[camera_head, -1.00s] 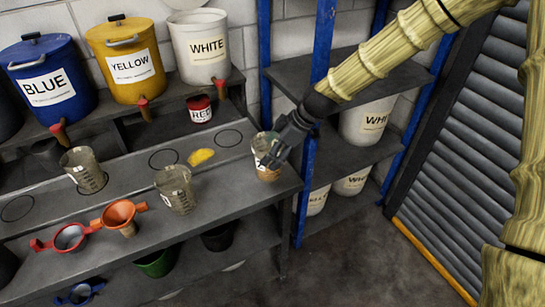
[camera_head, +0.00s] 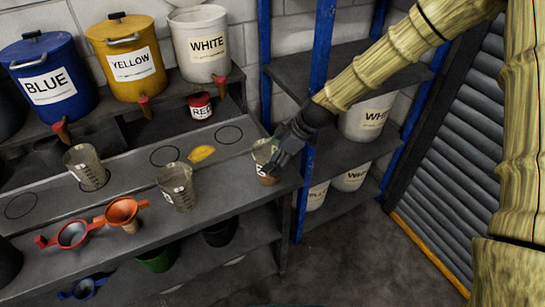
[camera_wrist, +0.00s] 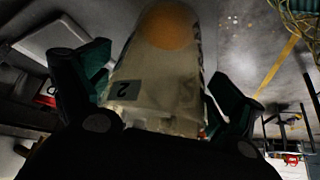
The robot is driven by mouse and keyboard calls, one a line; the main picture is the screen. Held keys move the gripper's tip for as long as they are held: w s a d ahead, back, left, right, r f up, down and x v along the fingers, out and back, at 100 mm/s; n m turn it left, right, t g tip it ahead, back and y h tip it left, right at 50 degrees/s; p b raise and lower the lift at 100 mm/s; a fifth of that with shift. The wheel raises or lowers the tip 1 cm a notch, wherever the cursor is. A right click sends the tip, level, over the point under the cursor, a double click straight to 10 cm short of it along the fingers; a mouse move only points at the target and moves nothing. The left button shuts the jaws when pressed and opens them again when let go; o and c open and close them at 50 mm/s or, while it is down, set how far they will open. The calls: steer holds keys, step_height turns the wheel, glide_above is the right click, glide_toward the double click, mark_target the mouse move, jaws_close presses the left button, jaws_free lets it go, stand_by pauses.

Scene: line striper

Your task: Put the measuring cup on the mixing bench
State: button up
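A clear measuring cup (camera_head: 262,152) with brownish-orange contents is at the right end of the dark bench (camera_head: 225,200). My gripper (camera_head: 278,157) is at its right side. In the wrist view the cup (camera_wrist: 155,85) lies between the two green-padded fingers (camera_wrist: 158,100), which appear to press on both sides. Grey floor shows behind the cup's orange end. I cannot tell whether its base touches the bench. Two more clear cups stand on the bench, one at the left (camera_head: 86,165) and one in the middle (camera_head: 176,187).
An orange funnel (camera_head: 121,211) and a red-handled one (camera_head: 73,234) are at the front edge. Blue (camera_head: 45,82), yellow (camera_head: 130,58) and white (camera_head: 203,45) buckets stand behind. A blue-posted shelf (camera_head: 318,60) rises at the right.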

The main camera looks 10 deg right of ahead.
steer(key=shift+r, duration=0.15)
steer(key=b+v, duration=0.3)
steer(key=v, duration=0.9)
stand_by(0.5)
steer(key=shift+r, duration=0.1)
